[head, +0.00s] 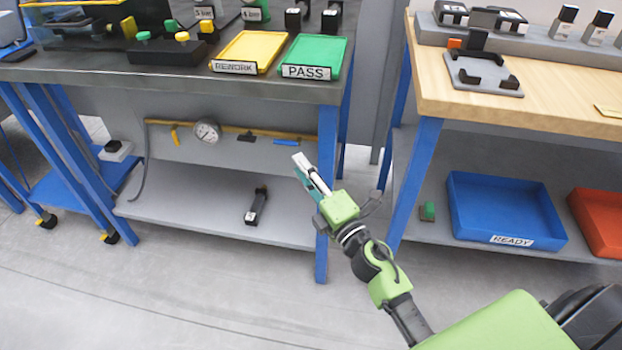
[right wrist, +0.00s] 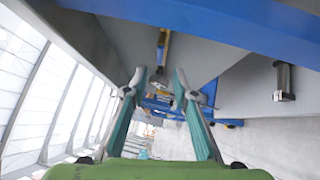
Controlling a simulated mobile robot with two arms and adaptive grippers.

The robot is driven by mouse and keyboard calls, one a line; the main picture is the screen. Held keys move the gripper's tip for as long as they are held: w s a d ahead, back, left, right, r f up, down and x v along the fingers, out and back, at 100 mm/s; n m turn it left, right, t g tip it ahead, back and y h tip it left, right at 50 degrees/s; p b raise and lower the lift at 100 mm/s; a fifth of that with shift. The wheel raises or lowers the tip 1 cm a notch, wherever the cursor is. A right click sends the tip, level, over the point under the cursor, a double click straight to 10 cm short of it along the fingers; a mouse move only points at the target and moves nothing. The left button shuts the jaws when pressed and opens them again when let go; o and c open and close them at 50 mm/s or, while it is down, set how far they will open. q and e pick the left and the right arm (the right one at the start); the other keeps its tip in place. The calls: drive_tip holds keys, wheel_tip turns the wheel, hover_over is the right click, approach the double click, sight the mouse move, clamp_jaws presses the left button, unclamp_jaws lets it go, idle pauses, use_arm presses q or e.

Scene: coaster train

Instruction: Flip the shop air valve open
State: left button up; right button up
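A brass-yellow air pipe (head: 225,128) runs along the panel under the left bench. It carries a round gauge (head: 207,131), a short yellow handle (head: 174,134), a dark fitting (head: 247,137) and a blue lever-like piece (head: 287,142) near its right end. I cannot tell for sure which piece is the shop air valve's handle. My right gripper (head: 303,168) is just below and right of the blue piece, apparently apart from it. In the right wrist view its fingers (right wrist: 160,80) are spread and empty, with the pipe end (right wrist: 163,45) beyond them. My left gripper is not in view.
A blue bench leg (head: 328,190) stands close beside my right gripper. A black device (head: 256,205) lies on the lower shelf (head: 190,205). Rework (head: 234,67) and pass (head: 306,72) trays sit on the bench top. A second bench with a blue bin (head: 505,210) stands right.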

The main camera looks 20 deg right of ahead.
drive_tip(key=v, duration=0.3)
drive_tip(key=shift+s+d, duration=0.15)
drive_tip(key=shift+s, duration=0.1)
